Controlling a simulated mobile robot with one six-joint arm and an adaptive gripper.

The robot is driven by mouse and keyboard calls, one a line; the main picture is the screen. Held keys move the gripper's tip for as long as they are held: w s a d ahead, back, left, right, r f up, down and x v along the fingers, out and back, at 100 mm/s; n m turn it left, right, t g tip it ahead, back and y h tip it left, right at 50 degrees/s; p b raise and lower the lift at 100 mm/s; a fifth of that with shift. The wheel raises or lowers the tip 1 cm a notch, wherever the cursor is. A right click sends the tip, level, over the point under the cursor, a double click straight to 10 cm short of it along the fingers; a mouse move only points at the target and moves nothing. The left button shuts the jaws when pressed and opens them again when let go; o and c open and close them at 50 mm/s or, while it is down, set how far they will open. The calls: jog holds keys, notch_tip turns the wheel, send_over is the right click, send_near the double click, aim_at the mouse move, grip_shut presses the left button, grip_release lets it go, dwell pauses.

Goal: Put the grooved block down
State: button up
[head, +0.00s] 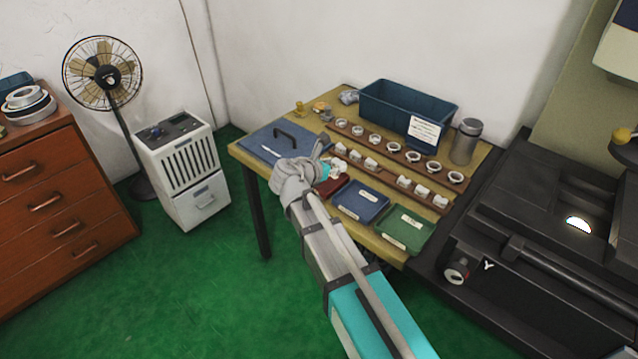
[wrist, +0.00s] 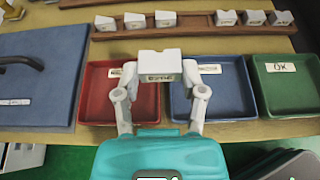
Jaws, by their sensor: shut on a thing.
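My gripper (wrist: 162,88) is shut on a pale grooved block (wrist: 156,66), which has a V-shaped notch on top and a marked front face. In the wrist view the block shows between the red tray (wrist: 97,108) and the blue tray (wrist: 235,108), in front of the wooden rack (wrist: 205,44). Several similar blocks (wrist: 226,18) stand in that rack, with a gap near its middle. In the head view my gripper (head: 328,170) is over the near side of the table, and the held block is hard to make out. The block's underside is hidden.
A green tray (head: 402,232) marked OK stands right of the blue one. Behind the blocks, a second rack holds several rings (head: 393,147). A blue bin (head: 385,103) and a grey flask (head: 466,142) stand at the back. A blue board with handle (wrist: 35,75) lies left.

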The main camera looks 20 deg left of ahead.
jog(key=w+a+f+b, duration=0.1)
jog(key=f, duration=0.1)
jog(key=w+a+f+b, duration=0.1)
jog(key=a+f+b, duration=0.1)
jog(key=w+a+f+b, duration=0.1)
jog(key=a+f+b, duration=0.1)
jog(key=shift+w+a, duration=0.2)
jog(key=shift+w, duration=0.05)
jog(key=shift+b, duration=0.3)
jog(key=shift+w+a+f+b, duration=0.2)
jog(key=shift+a+f+b, duration=0.1)
jog(key=shift+f+b, duration=1.65)
jog(key=shift+f, duration=0.05)
jog(key=shift+f, duration=0.15)
jog(key=o, duration=1.2)
jog(key=shift+r, duration=0.2)
